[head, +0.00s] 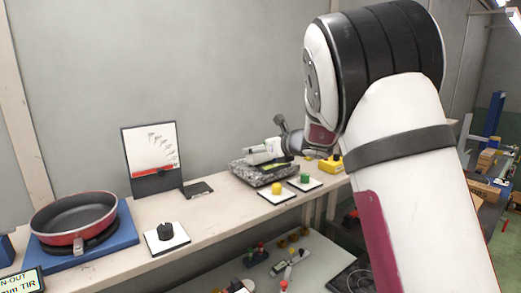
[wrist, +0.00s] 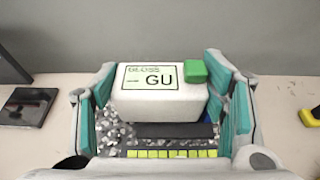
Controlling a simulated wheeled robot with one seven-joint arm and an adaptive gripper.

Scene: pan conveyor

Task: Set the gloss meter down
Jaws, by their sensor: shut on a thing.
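The gloss meter (wrist: 158,103) is a white box with a pale green display reading "GLOSS -- GU" and a green button on top. My gripper (wrist: 165,92) is shut on it, with teal-padded fingers at its left and right sides. In the head view my gripper (head: 283,145) is over the speckled granite block (head: 250,175) on the shelf, and the white meter (head: 259,156) shows beside it. The granite block also shows under the meter in the wrist view (wrist: 112,128). I cannot tell whether the meter touches the block.
A dark bar with a yellow-green strip (wrist: 172,153) lies in front of the meter. Yellow (head: 277,188) and green (head: 304,178) buttons stand in front of the block. A yellow-black object (head: 331,164) is to the right. A red pan (head: 73,217) sits on a blue stand at left.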

